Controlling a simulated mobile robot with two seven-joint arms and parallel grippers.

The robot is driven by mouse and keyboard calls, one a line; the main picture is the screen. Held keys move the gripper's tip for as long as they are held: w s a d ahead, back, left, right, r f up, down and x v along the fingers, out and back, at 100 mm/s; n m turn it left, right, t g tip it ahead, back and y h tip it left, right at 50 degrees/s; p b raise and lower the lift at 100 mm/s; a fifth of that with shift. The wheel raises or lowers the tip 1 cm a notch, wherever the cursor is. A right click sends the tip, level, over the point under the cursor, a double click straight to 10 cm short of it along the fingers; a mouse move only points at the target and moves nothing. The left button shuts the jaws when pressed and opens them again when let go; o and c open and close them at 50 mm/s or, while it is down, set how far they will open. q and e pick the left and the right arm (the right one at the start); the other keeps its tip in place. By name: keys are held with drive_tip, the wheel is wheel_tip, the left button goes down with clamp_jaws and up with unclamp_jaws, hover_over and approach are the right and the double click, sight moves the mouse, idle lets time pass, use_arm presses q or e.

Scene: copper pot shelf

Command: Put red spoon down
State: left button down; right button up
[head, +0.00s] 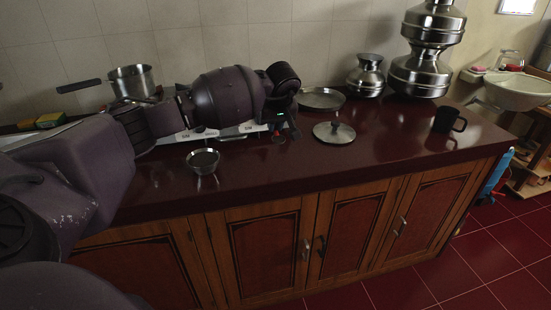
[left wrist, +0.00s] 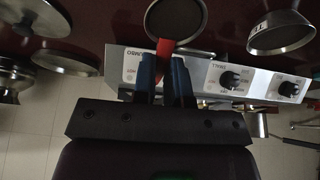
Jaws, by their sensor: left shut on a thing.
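My left gripper (head: 285,122) reaches over the front edge of the stove from the left, above the dark red counter. In the left wrist view its blue fingers (left wrist: 166,75) are shut on the red spoon (left wrist: 165,47). Only a short red piece of the spoon shows, pointing away past the fingertips. In the head view the spoon is too small and dark to make out well. I cannot tell whether it touches anything. My right gripper is in neither view.
A steel bowl (head: 203,161) stands in front of the stove (head: 160,139). A round lid (head: 334,132) and a steel plate (head: 321,98) lie to the right. A black mug (head: 446,120) stands farther right. The counter (head: 385,135) between lid and mug is clear.

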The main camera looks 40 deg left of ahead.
use_arm(q)
wheel_tip(320, 180, down, 12)
drive_tip(key=shift+r+b, duration=0.25)
drive_tip(key=shift+b, duration=0.25)
drive_tip(key=shift+f, duration=0.15)
drive_tip(key=c, duration=1.2)
unclamp_jaws()
drive_tip(key=shift+o, duration=0.2)
